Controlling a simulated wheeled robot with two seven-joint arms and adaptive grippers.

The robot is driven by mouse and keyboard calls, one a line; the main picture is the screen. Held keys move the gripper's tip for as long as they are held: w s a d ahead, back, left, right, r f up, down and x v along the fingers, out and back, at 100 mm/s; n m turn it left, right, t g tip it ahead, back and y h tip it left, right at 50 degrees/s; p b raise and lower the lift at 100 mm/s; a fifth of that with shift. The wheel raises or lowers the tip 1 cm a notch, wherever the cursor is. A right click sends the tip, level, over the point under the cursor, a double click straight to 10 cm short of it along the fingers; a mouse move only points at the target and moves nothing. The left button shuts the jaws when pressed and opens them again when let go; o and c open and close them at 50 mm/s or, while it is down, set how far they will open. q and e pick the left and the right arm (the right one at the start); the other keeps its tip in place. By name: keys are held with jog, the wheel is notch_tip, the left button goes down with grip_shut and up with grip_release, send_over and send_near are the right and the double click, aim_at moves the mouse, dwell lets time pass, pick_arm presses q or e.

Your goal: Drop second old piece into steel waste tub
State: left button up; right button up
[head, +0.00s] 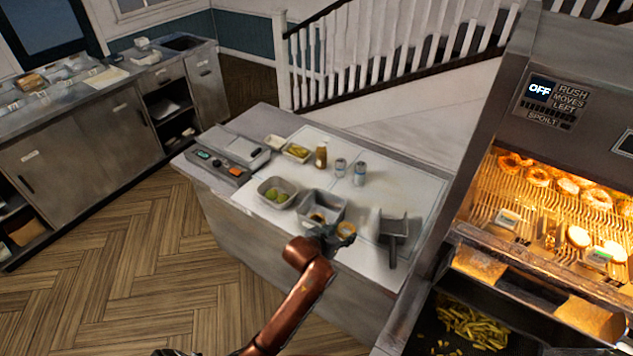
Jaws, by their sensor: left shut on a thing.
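My left gripper (333,238) reaches over the front part of the steel counter. It is shut on a small orange-brown fried piece (346,228), which shows at the right side of the fingers. The steel waste tub (336,206) stands just behind and to the left of the held piece. A brown piece (317,217) shows inside the tub. The gripper hides part of the tub's front. My right gripper is not in view.
A tub with green items (278,192) stands left of the steel tub. A bottle (321,155) and two cans (360,172) stand behind. A grey stand (393,232) is to the right. The lit fry warmer (545,215) holds rings and buns, with fries (472,325) below.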

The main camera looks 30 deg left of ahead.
pick_arm(q)
jog(key=w+a+r+p, duration=0.3)
jog(key=w+a+p, duration=0.8)
jog(key=a+p, duration=0.3)
notch_tip(320, 180, down, 7)
jog(key=b, duration=0.7)
jog(key=shift+a+r+b, duration=0.2)
jog(key=shift+a+b, duration=0.15)
jog(key=shift+a, duration=0.1)
jog(key=o, duration=0.9)
jog(key=shift+o, duration=0.2)
jog(key=v, duration=1.2)
jog(key=shift+d, duration=0.2)
